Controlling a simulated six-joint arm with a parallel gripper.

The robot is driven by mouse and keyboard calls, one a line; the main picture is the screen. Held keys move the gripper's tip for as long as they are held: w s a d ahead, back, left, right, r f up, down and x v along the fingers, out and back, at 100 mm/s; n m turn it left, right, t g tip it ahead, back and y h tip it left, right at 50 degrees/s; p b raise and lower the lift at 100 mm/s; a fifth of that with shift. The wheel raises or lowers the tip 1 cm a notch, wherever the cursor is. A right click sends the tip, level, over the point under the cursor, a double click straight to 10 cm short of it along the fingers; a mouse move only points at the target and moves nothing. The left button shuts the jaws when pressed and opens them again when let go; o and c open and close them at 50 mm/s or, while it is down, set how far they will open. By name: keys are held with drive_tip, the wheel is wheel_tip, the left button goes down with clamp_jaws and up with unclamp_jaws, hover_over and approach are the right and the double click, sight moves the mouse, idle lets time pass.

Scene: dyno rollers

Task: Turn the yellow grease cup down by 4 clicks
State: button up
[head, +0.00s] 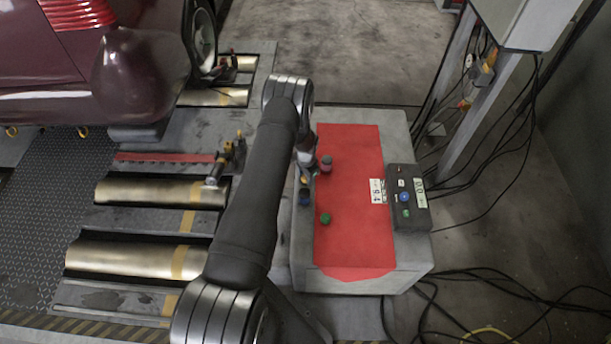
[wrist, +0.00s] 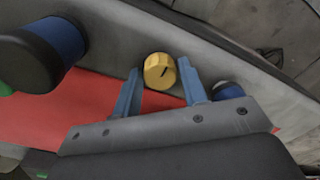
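The yellow grease cup (wrist: 159,71) is a short ridged knob with a dark line mark on its face, seen in the wrist view on a grey surface beside a red sheet. My gripper (wrist: 160,84) has its two blue fingers apart, one on each side of the cup. There is a visible gap at the left finger; the right fingertip is close to the cup, and I cannot tell whether it touches. In the head view my arm reaches over the left edge of the grey bench, and I cannot make out the yellow cup clearly there.
In the wrist view a blue-banded dark knob (wrist: 58,38) stands left and a blue one (wrist: 228,91) right, close to my gripper. In the head view a red knob (head: 326,163), green knob (head: 325,218) and black control box (head: 408,199) are on the bench (head: 405,275).

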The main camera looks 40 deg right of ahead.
drive_tip(key=shift+o, duration=1.2)
wheel_tip(320, 180, up, 17)
drive_tip(key=shift+s+r, duration=0.2)
drive_tip(key=shift+s, duration=0.1)
drive_tip(key=f, duration=1.7)
drive_tip(key=shift+w+f, duration=0.2)
drive_tip(key=shift+w, duration=0.05)
drive_tip(key=shift+r, duration=0.1)
